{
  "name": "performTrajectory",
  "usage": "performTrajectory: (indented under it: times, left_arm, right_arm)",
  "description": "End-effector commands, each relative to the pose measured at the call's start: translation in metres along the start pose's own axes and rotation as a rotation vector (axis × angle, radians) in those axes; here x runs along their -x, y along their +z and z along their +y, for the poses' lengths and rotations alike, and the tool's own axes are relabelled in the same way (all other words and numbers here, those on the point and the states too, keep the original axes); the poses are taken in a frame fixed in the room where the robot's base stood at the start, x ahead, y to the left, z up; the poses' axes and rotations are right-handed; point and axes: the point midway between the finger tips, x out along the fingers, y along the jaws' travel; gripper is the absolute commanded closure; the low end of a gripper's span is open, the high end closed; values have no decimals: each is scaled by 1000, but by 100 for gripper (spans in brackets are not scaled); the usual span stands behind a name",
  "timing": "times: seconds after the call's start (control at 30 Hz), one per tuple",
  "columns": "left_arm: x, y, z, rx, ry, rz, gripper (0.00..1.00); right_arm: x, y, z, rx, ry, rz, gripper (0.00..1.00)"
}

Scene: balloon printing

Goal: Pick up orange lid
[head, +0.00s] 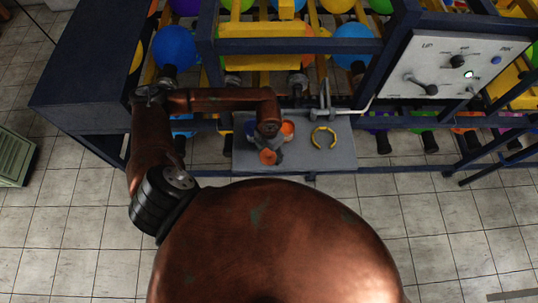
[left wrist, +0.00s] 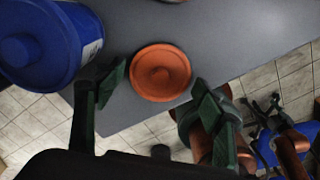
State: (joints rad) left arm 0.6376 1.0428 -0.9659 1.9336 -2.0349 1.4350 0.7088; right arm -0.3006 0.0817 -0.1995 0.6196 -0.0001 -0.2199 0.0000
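In the left wrist view the orange lid (left wrist: 160,72) shows whole and uncovered. My left gripper (head: 268,146) is directly above it, pointing down. In the left wrist view its dark green fingers (left wrist: 157,84) are spread apart on either side of the lid, with nothing between them.
A blue lidded container (left wrist: 35,42) stands beside the lid. An orange container (head: 288,130) is behind my gripper. A yellow ring (head: 323,138) lies to the right on the tray. A dark blue frame with balloons rises behind, with a white control panel (head: 447,67) at right.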

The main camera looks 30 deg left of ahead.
Motion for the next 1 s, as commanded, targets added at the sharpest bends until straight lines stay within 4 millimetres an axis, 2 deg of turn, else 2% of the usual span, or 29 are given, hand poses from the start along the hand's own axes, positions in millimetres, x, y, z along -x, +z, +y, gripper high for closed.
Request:
performTrajectory:
  times: [0.4, 1.0]
  left_arm:
    - [-1, -1, 0, 0, 0, 1, 65]
    - [-2, -2, 0, 0, 1, 6, 69]
  right_arm:
    - [0, -2, -3, -1, -3, 2, 32]
    - [-2, -2, -3, 0, -3, 2, 32]
